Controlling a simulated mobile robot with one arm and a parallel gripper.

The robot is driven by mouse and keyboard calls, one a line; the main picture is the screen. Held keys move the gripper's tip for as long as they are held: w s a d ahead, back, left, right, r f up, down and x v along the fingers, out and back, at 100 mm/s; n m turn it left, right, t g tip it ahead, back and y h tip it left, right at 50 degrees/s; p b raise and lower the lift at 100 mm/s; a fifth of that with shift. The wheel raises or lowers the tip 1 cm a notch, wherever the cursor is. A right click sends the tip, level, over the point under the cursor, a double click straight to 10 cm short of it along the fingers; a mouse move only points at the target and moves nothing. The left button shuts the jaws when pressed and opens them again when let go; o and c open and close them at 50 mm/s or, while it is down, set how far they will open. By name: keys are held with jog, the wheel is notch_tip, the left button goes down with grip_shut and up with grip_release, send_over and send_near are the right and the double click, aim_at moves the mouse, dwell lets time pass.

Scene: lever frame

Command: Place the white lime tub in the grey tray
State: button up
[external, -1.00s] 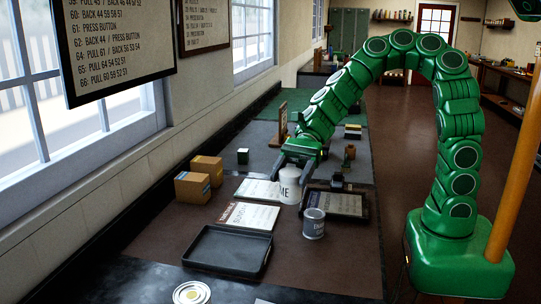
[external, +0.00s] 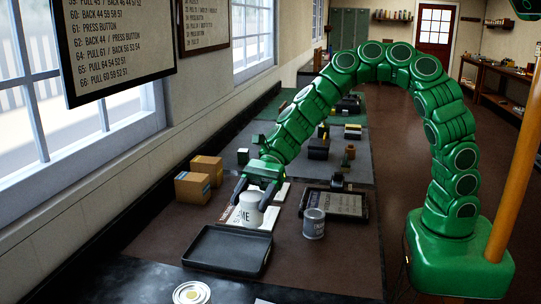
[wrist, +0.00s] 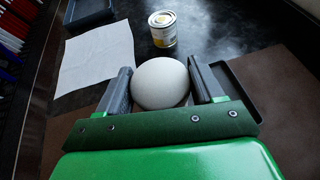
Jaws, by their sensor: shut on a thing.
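The white lime tub (external: 250,210) has a rounded top and dark lettering, of which "ME" shows. My gripper (external: 258,192) is shut on the tub, with a finger on each side of it. In the wrist view, the tub's pale top (wrist: 160,83) sits between the two dark fingers of my gripper (wrist: 164,85). The grey tray (external: 228,250) is a dark, shallow, empty tray in front of the tub in the external view. Part of the tray shows at the right in the wrist view (wrist: 240,95).
Two cardboard boxes (external: 199,180) stand at the left by the wall. A tin with a yellow label (external: 191,293) stands at the near edge.

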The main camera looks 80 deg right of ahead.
jog(key=shift+w+a+f, duration=0.3)
jog(key=shift+w+f, duration=0.35)
jog(key=shift+f, duration=0.75)
jog(key=shift+w+a+f, duration=0.35)
jog(key=shift+w+f, duration=0.3)
jog(key=shift+f, duration=0.75)
jog(key=shift+w+a+f, duration=0.3)
jog(key=shift+w+f, duration=0.35)
jog(key=shift+f, duration=0.75)
jog(key=shift+f, duration=0.15)
jog(key=o, duration=1.2)
jog(key=shift+d+r, duration=0.15)
jog(key=shift+r, duration=0.05)
jog(key=shift+v, duration=5.85)
jog(key=shift+r, duration=0.1)
